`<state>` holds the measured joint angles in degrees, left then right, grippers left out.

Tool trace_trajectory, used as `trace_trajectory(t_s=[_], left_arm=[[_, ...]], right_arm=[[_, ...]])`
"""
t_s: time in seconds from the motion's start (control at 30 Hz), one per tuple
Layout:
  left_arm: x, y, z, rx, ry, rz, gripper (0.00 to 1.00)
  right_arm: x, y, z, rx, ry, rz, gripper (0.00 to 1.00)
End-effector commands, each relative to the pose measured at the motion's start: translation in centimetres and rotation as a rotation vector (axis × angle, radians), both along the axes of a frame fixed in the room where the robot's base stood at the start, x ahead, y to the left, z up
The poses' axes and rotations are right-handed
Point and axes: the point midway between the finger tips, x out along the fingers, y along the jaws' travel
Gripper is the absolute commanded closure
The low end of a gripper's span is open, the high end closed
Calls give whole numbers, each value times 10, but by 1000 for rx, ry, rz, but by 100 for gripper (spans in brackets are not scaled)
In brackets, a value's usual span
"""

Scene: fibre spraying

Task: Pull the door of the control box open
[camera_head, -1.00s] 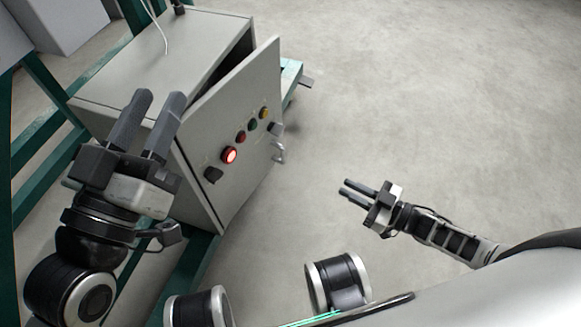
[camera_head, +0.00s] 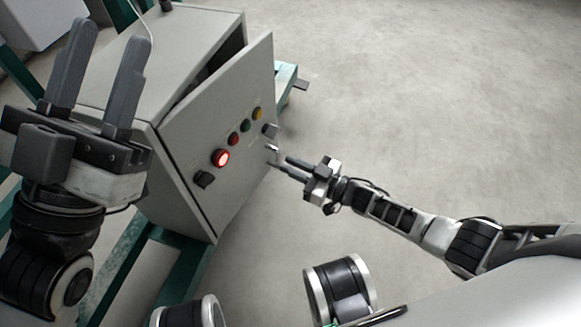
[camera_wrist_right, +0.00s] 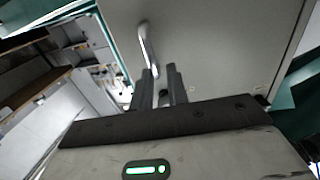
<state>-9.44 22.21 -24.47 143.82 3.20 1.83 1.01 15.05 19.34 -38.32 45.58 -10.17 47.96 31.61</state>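The grey control box (camera_head: 165,65) stands at the left in the head view. Its door (camera_head: 222,120) is ajar, with a dark gap along the top edge. The door carries a lit red button, more coloured buttons and dark knobs. A metal handle (camera_head: 272,155) sits near the door's right edge; it also shows in the right wrist view (camera_wrist_right: 147,48). My right gripper (camera_head: 283,166) has its fingertips at the handle, fingers apart; I cannot tell whether they touch it. My left gripper (camera_head: 98,70) is open and empty, in front of the box's left side.
A green frame (camera_head: 165,265) carries the box, and a part of it juts out behind the door. The concrete floor (camera_head: 420,90) to the right is clear. In the right wrist view, shelving (camera_wrist_right: 85,50) stands at the left.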

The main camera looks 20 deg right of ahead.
Motion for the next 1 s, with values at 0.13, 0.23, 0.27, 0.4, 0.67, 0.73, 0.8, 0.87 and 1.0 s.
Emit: trace_trajectory(t_s=[0.13,0.23,0.27,0.4,0.67,0.73,0.8,0.87,1.0], left_arm=[[-3,-1,3,8,-40,2,64],[-3,-1,4,8,-45,2,64],[-3,-1,4,8,-45,2,64],[-3,-1,4,9,-44,2,64],[-3,-1,4,8,-44,1,64],[-3,-1,4,8,-44,1,64],[-3,-1,4,8,-43,1,64],[-3,-1,4,8,-43,1,64],[-3,-1,4,8,-43,1,64]], right_arm=[[5,6,0,1,1,1,84],[5,6,0,-1,1,1,84],[5,6,0,-1,1,1,84],[5,6,0,1,1,1,87],[5,6,0,1,1,1,100],[5,6,0,1,1,1,100],[5,6,0,1,1,1,100],[5,6,0,1,1,1,100],[5,5,0,0,0,1,100]])
